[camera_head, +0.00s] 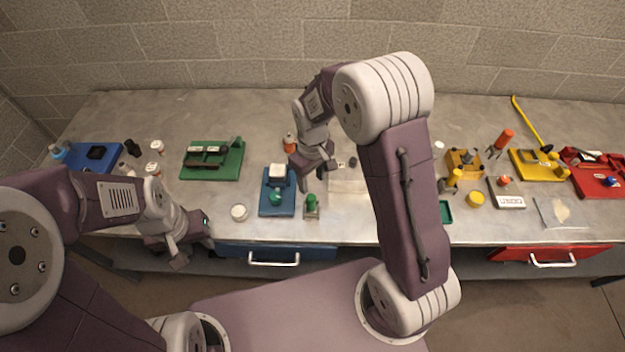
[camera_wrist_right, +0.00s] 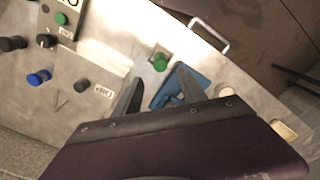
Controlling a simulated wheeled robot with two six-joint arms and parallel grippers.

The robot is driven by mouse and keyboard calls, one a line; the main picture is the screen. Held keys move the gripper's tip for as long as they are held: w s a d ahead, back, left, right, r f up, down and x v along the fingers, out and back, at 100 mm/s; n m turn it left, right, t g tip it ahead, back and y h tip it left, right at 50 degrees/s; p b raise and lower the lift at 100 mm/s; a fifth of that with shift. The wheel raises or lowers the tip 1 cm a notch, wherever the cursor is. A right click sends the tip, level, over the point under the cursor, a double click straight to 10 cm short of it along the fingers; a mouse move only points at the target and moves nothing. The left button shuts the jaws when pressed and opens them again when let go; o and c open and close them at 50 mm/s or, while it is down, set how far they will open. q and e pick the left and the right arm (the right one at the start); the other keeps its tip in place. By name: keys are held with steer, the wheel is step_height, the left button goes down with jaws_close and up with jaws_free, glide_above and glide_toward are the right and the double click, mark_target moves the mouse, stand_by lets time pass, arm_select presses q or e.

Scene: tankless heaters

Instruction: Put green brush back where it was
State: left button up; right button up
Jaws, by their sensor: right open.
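A small item with a rounded green top (camera_head: 311,200) stands upright on a small grey base near the table's front edge. It also shows in the right wrist view (camera_wrist_right: 160,62). It looks like the green brush, but its bristles cannot be made out. My right gripper (camera_head: 316,182) is open and empty above the table, just behind this item. In the right wrist view its fingers (camera_wrist_right: 159,75) are apart, with the green top beyond their tips. My left gripper (camera_head: 193,254) hangs at the front edge at left, its fingers apart and empty.
A blue tray (camera_head: 267,207) with a teal round piece and a white block lies left of the green-topped item. A white jar (camera_head: 239,212) stands further left. A green tray (camera_head: 228,170) lies behind. My right arm hides part of the table.

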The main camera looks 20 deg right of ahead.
steer(key=s+d+r+m+t, duration=0.1)
steer(key=s+d+r+m, duration=0.15)
steer(key=s, duration=0.45)
steer(key=s+d+r+m, duration=0.1)
steer(key=s+d+m, duration=0.25)
steer(key=s, duration=0.35)
arm_select(q)
step_height(320, 180, down, 7)
steer(key=b, duration=0.7)
arm_select(e)
step_height(320, 180, down, 7)
steer(key=w, duration=0.1)
steer(key=shift+a, duration=0.2)
